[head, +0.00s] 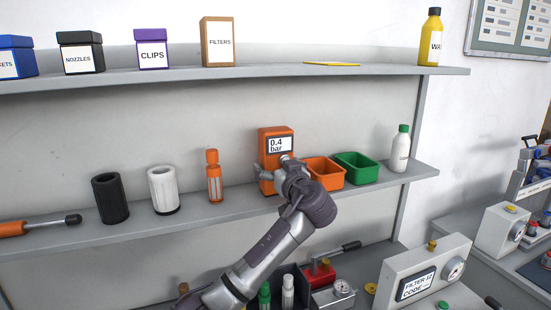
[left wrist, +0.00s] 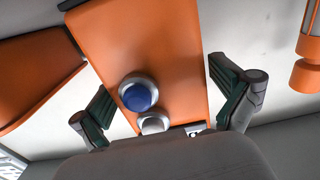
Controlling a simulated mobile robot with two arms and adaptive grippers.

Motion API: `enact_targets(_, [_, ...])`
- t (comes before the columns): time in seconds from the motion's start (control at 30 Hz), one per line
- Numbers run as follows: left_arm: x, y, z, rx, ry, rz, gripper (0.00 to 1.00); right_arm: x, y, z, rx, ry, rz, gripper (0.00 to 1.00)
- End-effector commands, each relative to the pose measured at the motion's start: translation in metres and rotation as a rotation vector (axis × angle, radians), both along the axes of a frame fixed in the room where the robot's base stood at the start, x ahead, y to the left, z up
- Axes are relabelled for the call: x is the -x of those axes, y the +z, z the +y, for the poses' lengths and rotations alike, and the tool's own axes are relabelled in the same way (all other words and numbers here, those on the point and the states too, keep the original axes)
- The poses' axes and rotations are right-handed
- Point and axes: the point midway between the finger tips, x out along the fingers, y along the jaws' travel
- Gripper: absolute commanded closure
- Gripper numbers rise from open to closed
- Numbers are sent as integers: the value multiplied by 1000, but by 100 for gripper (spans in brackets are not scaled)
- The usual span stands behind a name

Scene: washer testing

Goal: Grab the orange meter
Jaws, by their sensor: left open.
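The orange meter (head: 276,144), with a display reading "0.4 bar", stands upright on the lower shelf in the head view. My left gripper (head: 275,170) is in front of its lower part and hides some of it. In the left wrist view the meter's orange body (left wrist: 160,45) lies between the two spread fingers of my left gripper (left wrist: 165,102). A blue round part and a grey round part show on its face. The fingers are open, with a gap visible on each side. My right gripper is not in view.
An orange bin (head: 325,172) stands close right of the meter, then a green bin (head: 357,168) and a white bottle (head: 400,149). An orange-capped tool (head: 213,177) and a white cylinder (head: 163,190) stand to the left. The upper shelf (head: 270,70) runs above.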

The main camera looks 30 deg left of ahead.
Motion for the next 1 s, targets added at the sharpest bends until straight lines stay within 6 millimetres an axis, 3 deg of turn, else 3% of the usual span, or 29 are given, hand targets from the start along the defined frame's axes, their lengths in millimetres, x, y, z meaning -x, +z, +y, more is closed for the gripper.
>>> enact_targets(0.3, [-5, -1, 5, 0, 0, 0, 0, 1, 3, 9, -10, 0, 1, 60])
enact_targets(0.8, [-4, -1, 5, 0, 1, 0, 83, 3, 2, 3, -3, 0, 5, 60])
enact_targets(1.0, [-4, 2, 5, -1, 0, -5, 87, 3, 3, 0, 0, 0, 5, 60])
